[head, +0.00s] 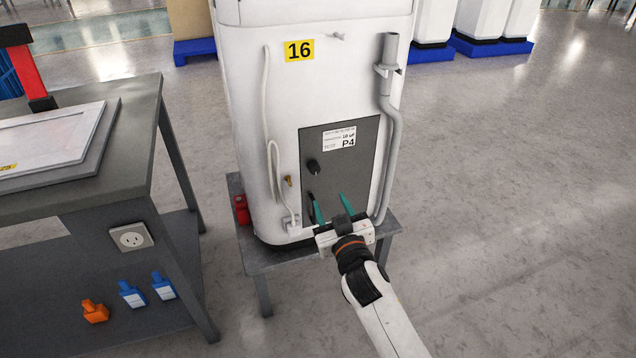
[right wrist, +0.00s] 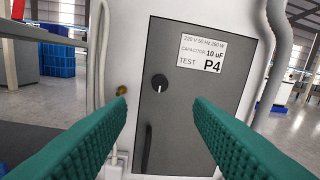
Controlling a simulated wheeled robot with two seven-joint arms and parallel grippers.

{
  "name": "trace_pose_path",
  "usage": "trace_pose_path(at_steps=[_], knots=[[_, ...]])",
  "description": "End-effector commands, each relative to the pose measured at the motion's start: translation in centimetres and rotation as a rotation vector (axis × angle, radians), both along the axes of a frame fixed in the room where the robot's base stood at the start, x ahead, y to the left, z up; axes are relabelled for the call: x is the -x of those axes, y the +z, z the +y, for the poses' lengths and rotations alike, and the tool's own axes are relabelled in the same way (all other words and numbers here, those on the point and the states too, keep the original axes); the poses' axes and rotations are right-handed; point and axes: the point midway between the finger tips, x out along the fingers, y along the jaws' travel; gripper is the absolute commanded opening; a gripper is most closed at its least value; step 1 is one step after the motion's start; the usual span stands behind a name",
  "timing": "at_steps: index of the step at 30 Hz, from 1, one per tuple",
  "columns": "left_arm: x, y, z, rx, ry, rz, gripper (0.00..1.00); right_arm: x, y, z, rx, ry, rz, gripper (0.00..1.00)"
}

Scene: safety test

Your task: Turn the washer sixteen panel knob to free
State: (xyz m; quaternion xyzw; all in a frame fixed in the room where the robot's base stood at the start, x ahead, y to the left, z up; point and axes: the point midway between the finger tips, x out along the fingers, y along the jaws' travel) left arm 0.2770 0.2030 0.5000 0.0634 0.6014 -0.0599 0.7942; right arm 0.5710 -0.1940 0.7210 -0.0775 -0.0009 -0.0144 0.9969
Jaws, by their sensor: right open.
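The white washer (head: 345,75) with the yellow 16 label (head: 299,50) stands on a grey stand (head: 262,268). Its dark grey panel (head: 362,165) carries a white label reading P4 and a round black knob (head: 313,167). In the right wrist view the knob (right wrist: 160,83) shows a small light mark and sits between the fingers, farther off. A dark handle (right wrist: 147,148) is below it. My right gripper (head: 331,208) is open and empty in front of the lower panel, below the knob and apart from it. Its green fingers point at the panel. My left gripper is not in view.
A grey pipe (head: 392,130) runs down the washer's right side, and a pale hose (head: 266,110) hangs at its left. A brass fitting (head: 288,181) is left of the panel. A workbench (head: 100,205) stands at the left. The floor at the right is clear.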

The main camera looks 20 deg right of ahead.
Motion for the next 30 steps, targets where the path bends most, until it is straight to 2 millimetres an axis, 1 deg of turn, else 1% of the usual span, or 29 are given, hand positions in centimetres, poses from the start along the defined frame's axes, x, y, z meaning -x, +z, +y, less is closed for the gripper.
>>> trace_pose_path(at_steps=[5,9,15,18,21,29,30], knots=[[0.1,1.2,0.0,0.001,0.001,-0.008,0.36,-3.3,0.0,-0.1,0.002,0.0,-0.001,0.47],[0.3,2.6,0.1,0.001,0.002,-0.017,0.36,-6.2,-0.1,-0.2,0.001,0.001,0.0,0.47],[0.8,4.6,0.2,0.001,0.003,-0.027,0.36,-9.4,-0.1,-0.2,0.001,0.001,0.002,0.47],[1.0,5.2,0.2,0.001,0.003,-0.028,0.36,-10.4,-0.1,-0.3,0.001,0.001,0.002,0.47],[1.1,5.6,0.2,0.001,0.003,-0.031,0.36,-10.8,-0.1,-0.3,0.001,0.002,0.003,0.47],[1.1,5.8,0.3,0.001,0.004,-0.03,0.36,-11.0,0.0,-0.3,0.0,0.002,0.003,0.47],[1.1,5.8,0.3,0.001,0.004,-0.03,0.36,-11.0,0.0,-0.3,0.0,0.002,0.003,0.46]])
